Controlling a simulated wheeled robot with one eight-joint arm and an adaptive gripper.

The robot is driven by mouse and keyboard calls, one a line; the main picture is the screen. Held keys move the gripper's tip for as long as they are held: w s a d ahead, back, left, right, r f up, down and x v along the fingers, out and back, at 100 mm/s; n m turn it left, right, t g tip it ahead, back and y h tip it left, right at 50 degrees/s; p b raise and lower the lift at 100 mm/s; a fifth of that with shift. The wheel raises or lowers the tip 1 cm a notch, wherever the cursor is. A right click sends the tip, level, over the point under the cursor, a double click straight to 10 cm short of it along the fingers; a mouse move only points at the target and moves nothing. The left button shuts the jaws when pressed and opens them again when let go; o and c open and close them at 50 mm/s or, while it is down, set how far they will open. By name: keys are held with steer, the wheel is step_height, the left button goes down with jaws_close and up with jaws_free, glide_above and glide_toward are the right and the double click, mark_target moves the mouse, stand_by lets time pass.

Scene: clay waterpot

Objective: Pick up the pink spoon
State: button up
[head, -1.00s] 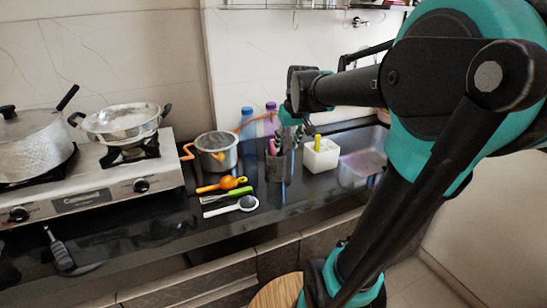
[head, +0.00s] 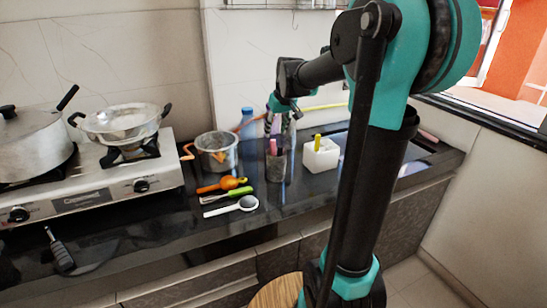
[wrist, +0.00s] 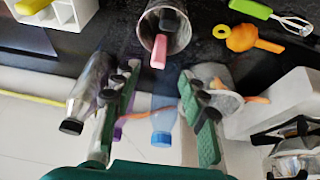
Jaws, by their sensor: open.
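The pink spoon (head: 273,146) stands in a dark cup (head: 276,168) on the black counter, with only its pink handle showing above the rim. In the wrist view the pink handle (wrist: 159,50) points toward my gripper (wrist: 160,76), between the two green-padded fingers and just beyond their tips. The cup (wrist: 180,40) also holds a black-handled utensil (wrist: 170,20). The spoon's lower end is hidden inside the cup. My gripper (head: 281,122) is open and empty, close to the cup on its wall side in the head view.
A white holder (head: 320,156) with a yellow handle stands right of the cup. A steel pot (head: 217,153) and blue bottle (head: 247,125) stand to its left. Orange, green and white utensils (head: 228,195) lie in front. A stove (head: 95,190) fills the left.

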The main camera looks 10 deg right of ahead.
mark_target(273, 142)
steer(key=shift+x, duration=3.45)
jaws_close()
